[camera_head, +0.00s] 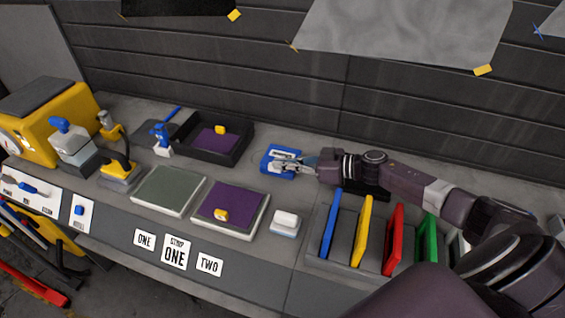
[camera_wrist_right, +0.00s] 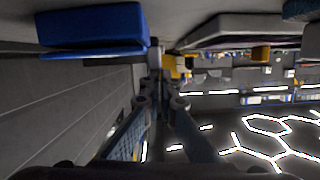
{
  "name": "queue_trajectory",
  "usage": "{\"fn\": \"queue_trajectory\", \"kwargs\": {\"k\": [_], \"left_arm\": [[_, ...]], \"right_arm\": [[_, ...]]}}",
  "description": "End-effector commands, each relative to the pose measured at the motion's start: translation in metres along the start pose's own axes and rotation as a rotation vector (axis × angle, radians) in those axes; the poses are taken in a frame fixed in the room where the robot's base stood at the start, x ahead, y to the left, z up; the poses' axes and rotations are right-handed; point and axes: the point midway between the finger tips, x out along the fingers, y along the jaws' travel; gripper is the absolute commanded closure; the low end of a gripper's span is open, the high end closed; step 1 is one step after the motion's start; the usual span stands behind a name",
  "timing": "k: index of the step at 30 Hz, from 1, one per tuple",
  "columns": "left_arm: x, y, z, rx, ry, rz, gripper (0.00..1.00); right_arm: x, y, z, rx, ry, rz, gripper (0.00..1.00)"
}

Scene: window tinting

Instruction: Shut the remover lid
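The blue container (camera_head: 268,165), which I take for the remover, sits on the bench near the back wall in the head view. A pale patch shows on its top, partly covered by my gripper. In the right wrist view a blue block (camera_wrist_right: 95,26) shows at the upper left, with a thin lighter blue slab (camera_wrist_right: 95,53) along its edge; whether this is the lid is unclear. My right gripper (camera_head: 285,163) is over the container; contact cannot be told. Its fingers converge close together in the wrist view (camera_wrist_right: 161,72), with nothing seen between them. My left gripper is out of view.
Right of the container, a rack (camera_head: 313,255) holds blue, yellow, red and green cards. The wall is close behind.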

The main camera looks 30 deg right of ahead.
Motion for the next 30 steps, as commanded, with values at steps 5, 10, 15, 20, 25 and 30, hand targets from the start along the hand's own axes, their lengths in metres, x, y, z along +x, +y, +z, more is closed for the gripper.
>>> {"fn": "queue_trajectory", "kwargs": {"k": [5, 10, 15, 20, 25, 30], "left_arm": [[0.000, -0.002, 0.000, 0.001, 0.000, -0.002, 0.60], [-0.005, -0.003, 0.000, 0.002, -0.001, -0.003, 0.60], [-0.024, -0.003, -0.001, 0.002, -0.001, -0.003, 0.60], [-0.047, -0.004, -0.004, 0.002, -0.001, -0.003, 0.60], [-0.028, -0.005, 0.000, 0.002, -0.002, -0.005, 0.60], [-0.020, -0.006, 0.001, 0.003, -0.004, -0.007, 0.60]], "right_arm": [[0.000, -0.002, 0.003, 0.002, -0.004, -0.003, 1.00], [-0.001, -0.002, -0.002, 0.002, -0.004, -0.003, 1.00], [-0.008, -0.002, -0.020, 0.001, -0.003, -0.001, 1.00], [-0.017, -0.002, -0.043, 0.002, -0.001, 0.002, 1.00], [-0.050, -0.002, -0.031, 0.000, -0.008, 0.003, 1.00], [-0.080, -0.003, -0.032, 0.002, -0.006, 0.003, 1.00]]}}
